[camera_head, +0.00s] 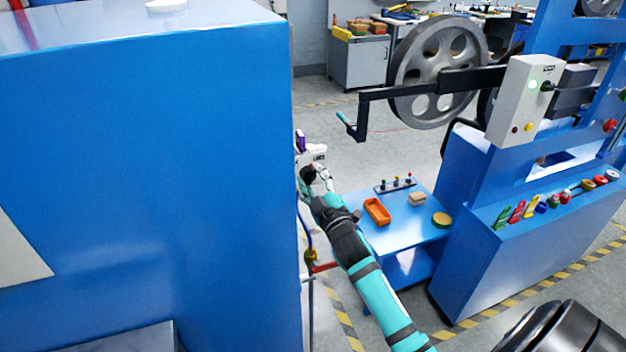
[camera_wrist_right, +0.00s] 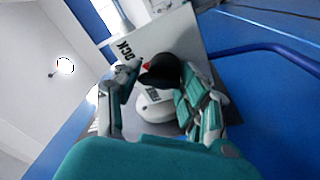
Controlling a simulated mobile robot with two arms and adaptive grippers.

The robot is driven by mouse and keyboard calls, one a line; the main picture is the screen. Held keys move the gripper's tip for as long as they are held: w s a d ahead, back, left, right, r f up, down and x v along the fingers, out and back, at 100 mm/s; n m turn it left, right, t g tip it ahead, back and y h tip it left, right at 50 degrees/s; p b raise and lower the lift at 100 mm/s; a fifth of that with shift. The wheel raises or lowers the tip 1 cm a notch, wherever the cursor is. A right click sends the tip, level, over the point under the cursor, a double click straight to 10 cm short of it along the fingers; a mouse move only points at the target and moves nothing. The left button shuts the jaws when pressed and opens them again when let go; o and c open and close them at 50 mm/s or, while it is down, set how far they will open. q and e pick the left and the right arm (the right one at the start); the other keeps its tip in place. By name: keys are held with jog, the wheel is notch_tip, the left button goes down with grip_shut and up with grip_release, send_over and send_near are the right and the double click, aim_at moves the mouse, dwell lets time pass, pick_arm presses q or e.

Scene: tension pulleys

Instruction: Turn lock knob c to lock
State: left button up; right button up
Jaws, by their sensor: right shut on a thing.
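My right gripper (camera_head: 316,174) reaches in from the lower right of the head view to the side of the large blue cabinet. In the right wrist view its fingers (camera_wrist_right: 160,74) are closed around a black knob (camera_wrist_right: 161,72) with a small red mark at its tip. The knob stands in front of a pale plate (camera_wrist_right: 185,32) with black letters, of which "OCK" is readable. A white rounded part (camera_wrist_right: 155,106) with dark lettering shows below the knob between the fingers. My left gripper is not in view.
The blue cabinet (camera_head: 150,150) fills the left of the head view. A low blue table (camera_head: 405,240) with an orange tray (camera_head: 377,211) stands right of my arm. A machine with a large grey wheel (camera_head: 437,72) stands beyond. A blue hose (camera_wrist_right: 262,48) runs beside the plate.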

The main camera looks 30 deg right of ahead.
jog(key=shift+a+f+m, duration=0.1)
jog(key=shift+f+m, duration=0.2)
jog(key=shift+m, duration=0.4)
jog(key=shift+a+f+m, duration=0.1)
jog(key=shift+f+m, duration=0.2)
jog(key=shift+m, duration=0.7)
jog(key=o, duration=1)
jog(key=shift+a+r, duration=0.1)
jog(key=shift+r, duration=0.1)
jog(key=shift+w+r, duration=0.1)
jog(key=shift+r, duration=0.05)
jog(key=v, duration=1.2)
